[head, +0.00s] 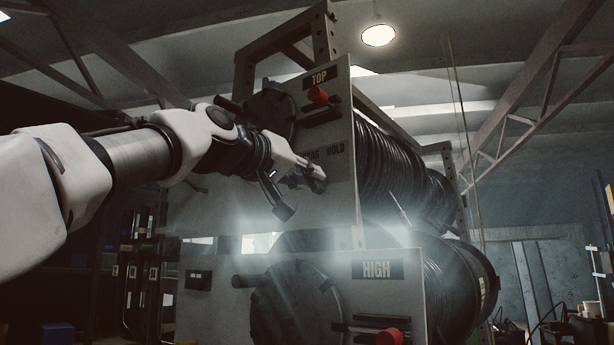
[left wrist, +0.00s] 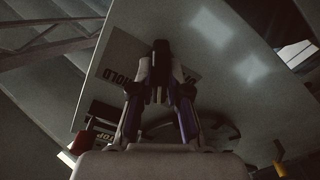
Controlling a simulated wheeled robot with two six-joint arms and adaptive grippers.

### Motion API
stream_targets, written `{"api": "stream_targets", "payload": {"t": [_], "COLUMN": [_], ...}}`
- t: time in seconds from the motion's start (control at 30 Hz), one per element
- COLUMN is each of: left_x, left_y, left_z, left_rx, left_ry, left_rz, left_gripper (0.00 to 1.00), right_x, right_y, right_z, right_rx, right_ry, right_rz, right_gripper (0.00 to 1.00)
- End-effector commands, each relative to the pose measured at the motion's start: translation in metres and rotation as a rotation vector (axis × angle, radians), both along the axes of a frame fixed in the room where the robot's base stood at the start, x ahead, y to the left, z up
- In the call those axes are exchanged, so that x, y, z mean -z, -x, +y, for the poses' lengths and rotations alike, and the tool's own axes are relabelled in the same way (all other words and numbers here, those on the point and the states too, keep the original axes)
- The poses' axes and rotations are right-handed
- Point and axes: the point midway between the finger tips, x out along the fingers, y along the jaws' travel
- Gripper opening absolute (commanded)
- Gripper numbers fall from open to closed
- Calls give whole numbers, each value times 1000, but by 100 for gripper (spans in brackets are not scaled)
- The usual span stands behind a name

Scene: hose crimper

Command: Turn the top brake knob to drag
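The grey upper panel (head: 235,212) carries a TOP label (head: 320,78). A red knob (head: 317,96) with a dark bar sits below that label. Lower down is a DRAG / HOLD label (head: 337,148). My left gripper (head: 318,174) is in front of the panel, below that label and well below the red knob. The red knob (left wrist: 79,142) is at lower left. My right gripper is out of view.
Reels of black hose (head: 390,170) stand behind both panels. A metal frame (head: 325,30) rises above. The space right of the reels is more open.

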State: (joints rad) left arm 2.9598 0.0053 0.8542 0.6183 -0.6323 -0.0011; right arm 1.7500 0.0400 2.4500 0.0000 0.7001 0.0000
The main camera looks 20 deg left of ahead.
Motion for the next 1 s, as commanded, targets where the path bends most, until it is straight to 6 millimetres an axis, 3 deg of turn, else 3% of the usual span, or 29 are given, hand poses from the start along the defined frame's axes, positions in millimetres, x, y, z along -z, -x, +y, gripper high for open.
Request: {"api": "stream_targets", "payload": {"t": [0.03,0.07,0.57,0.73,0.9,1.0], "left_x": [-2,-2,-1,-1,0,12], "left_y": [1,1,0,0,0,19], "left_z": [1,0,0,0,0,7], "left_rx": [-1,-1,-1,0,-1,-1], "left_ry": [0,0,-15,-165,-461,-471], "left_rz": [-4,-4,-7,-61,-168,-180], "left_gripper": [30,40,41,41,41,41], "right_x": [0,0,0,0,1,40], "right_y": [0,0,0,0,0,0], "right_z": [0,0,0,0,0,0], "right_rx": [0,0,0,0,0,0], "right_ry": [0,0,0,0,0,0], "right_rz": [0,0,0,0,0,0], "right_gripper": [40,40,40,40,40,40]}}
